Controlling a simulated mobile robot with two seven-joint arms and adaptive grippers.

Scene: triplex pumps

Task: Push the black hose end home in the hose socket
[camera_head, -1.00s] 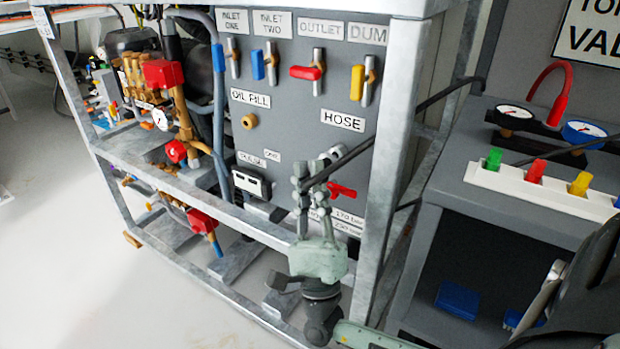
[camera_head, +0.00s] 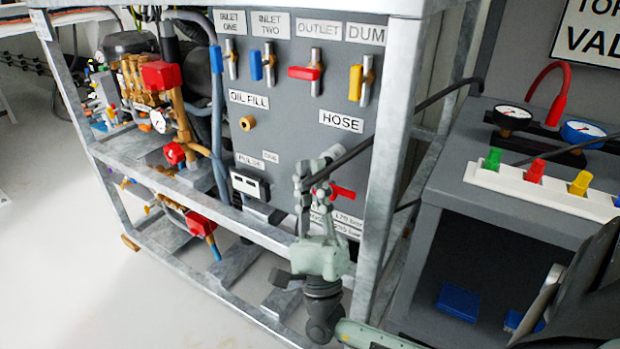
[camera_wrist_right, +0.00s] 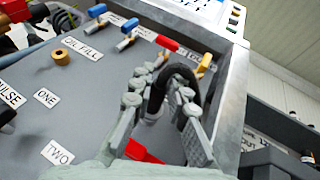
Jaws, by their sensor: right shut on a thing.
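The black hose (camera_head: 440,97) comes in from the right, past the frame post, to my right gripper (camera_head: 317,172) in front of the grey panel. In the right wrist view the black hose (camera_wrist_right: 184,75) bends in an arch between the fingers of my right gripper (camera_wrist_right: 160,98), which are shut on it. The hose end points down toward the panel, below the HOSE label (camera_head: 341,121). My left gripper is out of view.
A red-handled valve (camera_head: 341,192) sits close beside the fingers. A galvanized frame post (camera_head: 385,170) stands to the right and a frame rail (camera_head: 215,215) crosses in front. Several coloured valve handles line the panel top. A grey bench (camera_head: 490,205) stands at right.

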